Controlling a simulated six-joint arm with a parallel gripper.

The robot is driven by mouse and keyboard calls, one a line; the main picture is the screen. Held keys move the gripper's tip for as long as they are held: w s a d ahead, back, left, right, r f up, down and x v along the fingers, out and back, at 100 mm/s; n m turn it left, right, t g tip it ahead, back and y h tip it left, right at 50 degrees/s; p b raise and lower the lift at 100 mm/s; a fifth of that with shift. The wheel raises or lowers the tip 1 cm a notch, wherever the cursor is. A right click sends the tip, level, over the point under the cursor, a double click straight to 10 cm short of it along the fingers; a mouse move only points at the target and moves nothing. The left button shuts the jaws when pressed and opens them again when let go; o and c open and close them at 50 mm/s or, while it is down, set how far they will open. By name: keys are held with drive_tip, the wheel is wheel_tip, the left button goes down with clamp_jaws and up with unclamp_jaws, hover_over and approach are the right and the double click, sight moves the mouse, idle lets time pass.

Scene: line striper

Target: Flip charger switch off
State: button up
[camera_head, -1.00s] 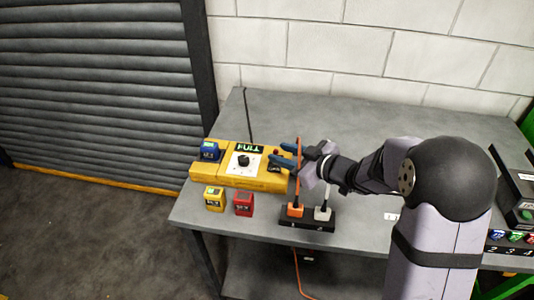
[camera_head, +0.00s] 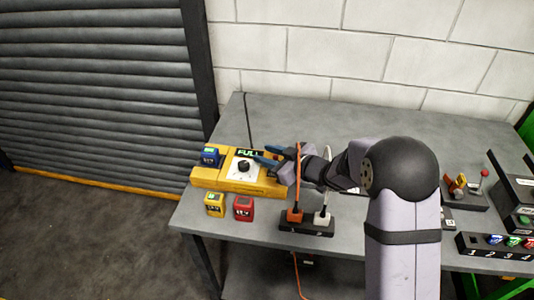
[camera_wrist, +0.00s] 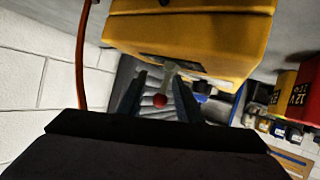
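The yellow charger (camera_head: 235,177) lies on the grey table, with a black knob (camera_head: 244,166) on a white plate and a green display (camera_head: 250,153) reading "FULL". A blue battery (camera_head: 210,156) sits at its left end. In the wrist view the charger's yellow body (camera_wrist: 195,35) fills the top, and a switch lever with a red ball tip (camera_wrist: 160,100) projects from it. My gripper (camera_wrist: 160,78) is open, with one dark finger on each side of the lever. In the head view my gripper (camera_head: 268,160) is at the charger's right end and hides the switch.
A yellow battery (camera_head: 214,204) and a red battery (camera_head: 243,208) stand in front of the charger. A black power strip (camera_head: 306,226) with an orange plug (camera_head: 294,215) and a white plug (camera_head: 322,218) is close below my arm. The table's back is clear.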

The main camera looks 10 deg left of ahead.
clamp_jaws()
drive_tip(key=shift+f+b, duration=0.15)
drive_tip(key=shift+b, duration=0.9)
drive_tip(key=shift+s+r+n+t+b, duration=0.15)
drive_tip(key=shift+r+n+t+b, duration=0.2)
drive_tip(key=shift+b, duration=0.55)
drive_tip(key=shift+f, duration=0.1)
